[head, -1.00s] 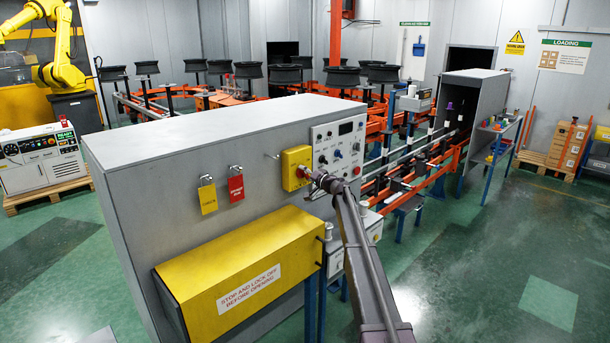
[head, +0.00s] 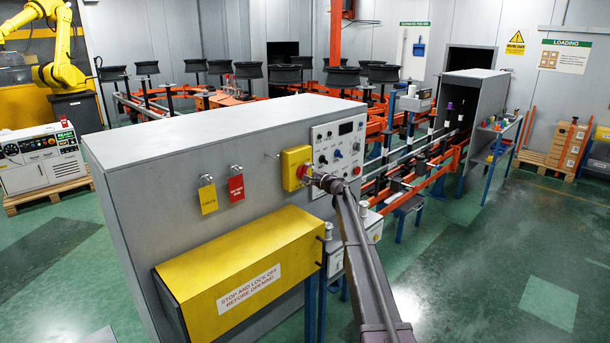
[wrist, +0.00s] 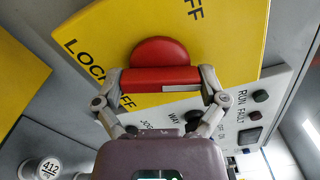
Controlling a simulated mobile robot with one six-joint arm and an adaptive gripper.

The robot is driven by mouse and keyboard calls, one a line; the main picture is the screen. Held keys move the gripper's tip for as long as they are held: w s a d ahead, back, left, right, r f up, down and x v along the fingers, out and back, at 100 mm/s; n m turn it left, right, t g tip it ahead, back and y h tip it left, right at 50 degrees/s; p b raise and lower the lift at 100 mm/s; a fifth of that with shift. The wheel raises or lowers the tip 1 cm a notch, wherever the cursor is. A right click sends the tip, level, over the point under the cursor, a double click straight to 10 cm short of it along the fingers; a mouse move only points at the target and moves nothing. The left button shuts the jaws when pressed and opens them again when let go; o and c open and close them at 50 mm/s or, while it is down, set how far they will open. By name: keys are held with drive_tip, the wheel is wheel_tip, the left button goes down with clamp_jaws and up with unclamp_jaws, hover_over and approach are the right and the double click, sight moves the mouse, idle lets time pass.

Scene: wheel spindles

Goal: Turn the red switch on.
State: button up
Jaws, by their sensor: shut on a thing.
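The red switch (head: 302,171) sits on a yellow plate (head: 292,154) on the front of the large grey cabinet. In the wrist view the switch (wrist: 160,52) shows as a round red knob with a straight red grip bar, on the yellow plate (wrist: 225,30) lettered "LOCK" and "OFF". My gripper (wrist: 162,78) is shut on the bar, one finger at each end of it. In the head view my gripper (head: 309,179) reaches the switch from the lower right, and my arm hides part of the panel's lower area.
A control panel (head: 325,133) with knobs and a dark display is right of the yellow plate. Two padlocks with yellow (head: 208,199) and red (head: 236,187) tags hang to its left. A yellow cover (head: 235,262) juts out below. Green floor (head: 480,270) is open at right.

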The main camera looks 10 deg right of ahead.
drive_tip(key=m, duration=0.5)
idle(0.5)
drive_tip(key=o, duration=0.8)
drive_tip(key=shift+s, duration=0.1)
drive_tip(key=v, duration=1.2)
drive_tip(key=shift+a+f, duration=0.1)
